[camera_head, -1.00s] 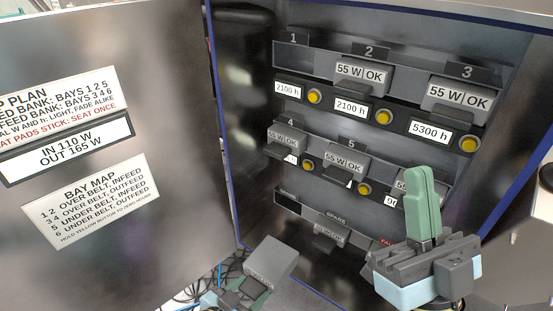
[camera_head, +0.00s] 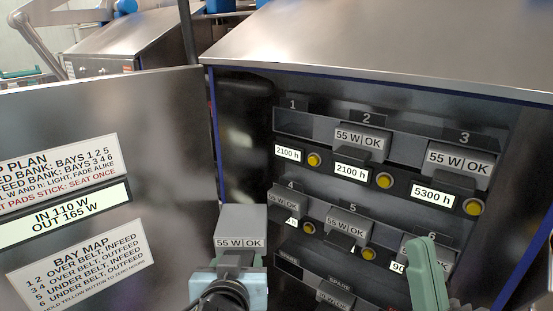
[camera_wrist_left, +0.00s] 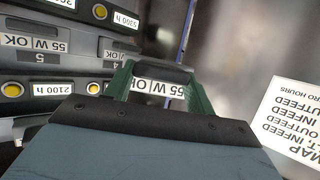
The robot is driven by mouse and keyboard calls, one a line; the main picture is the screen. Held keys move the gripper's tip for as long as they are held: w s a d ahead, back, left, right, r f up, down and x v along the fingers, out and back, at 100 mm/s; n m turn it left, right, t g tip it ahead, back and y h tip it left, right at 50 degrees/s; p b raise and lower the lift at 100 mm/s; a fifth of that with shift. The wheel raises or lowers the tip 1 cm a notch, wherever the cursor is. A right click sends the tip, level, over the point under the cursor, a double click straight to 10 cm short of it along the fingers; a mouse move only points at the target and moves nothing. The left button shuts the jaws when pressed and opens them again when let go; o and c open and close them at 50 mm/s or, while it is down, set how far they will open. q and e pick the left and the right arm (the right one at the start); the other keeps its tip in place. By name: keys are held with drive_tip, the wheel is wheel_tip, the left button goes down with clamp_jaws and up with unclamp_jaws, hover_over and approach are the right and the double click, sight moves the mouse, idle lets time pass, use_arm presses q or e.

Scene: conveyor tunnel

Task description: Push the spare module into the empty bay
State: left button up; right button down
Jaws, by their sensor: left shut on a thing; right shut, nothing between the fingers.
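The spare module (camera_head: 240,222), a grey block labelled "55 W OK", is held by my left gripper (camera_head: 238,260), shut on it in front of the cabinet's left side. In the left wrist view the module (camera_wrist_left: 160,86) sits between the green fingers, its label upside down. The empty bay (camera_head: 298,123) is the open slot under number 1, at the top left of the rack. The module is below and left of it, apart from the rack. My right gripper (camera_head: 428,268) is shut and empty at the lower right, in front of bay 6.
Bays 2 (camera_head: 362,138) and 3 (camera_head: 460,162) hold modules, as do the lower-row bays. Yellow buttons (camera_head: 313,160) and hour displays (camera_head: 288,153) run beneath the bays. The open door (camera_head: 70,110) stands left, the cabinet's top edge (camera_head: 400,85) above.

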use_arm(q)
drive_tip(key=shift+f, duration=0.2)
drive_tip(key=shift+s+r, duration=0.1)
drive_tip(key=shift+r, duration=0.15)
drive_tip(key=r, duration=0.1)
drive_tip(key=s+r, duration=0.1)
drive_tip(key=r, duration=0.1)
drive_tip(key=s+r, duration=0.1)
drive_tip(key=r, duration=0.1)
drive_tip(key=shift+r, duration=0.15)
use_arm(e)
drive_tip(key=shift+w+a+f+g+h, duration=0.15)
drive_tip(key=shift+w+f+g, duration=0.2)
drive_tip(key=shift+w+f, duration=0.1)
drive_tip(key=shift+w+a+f+g+h, duration=0.1)
drive_tip(key=shift+w+f+g+h, duration=0.05)
drive_tip(key=shift+w+f+g, duration=0.25)
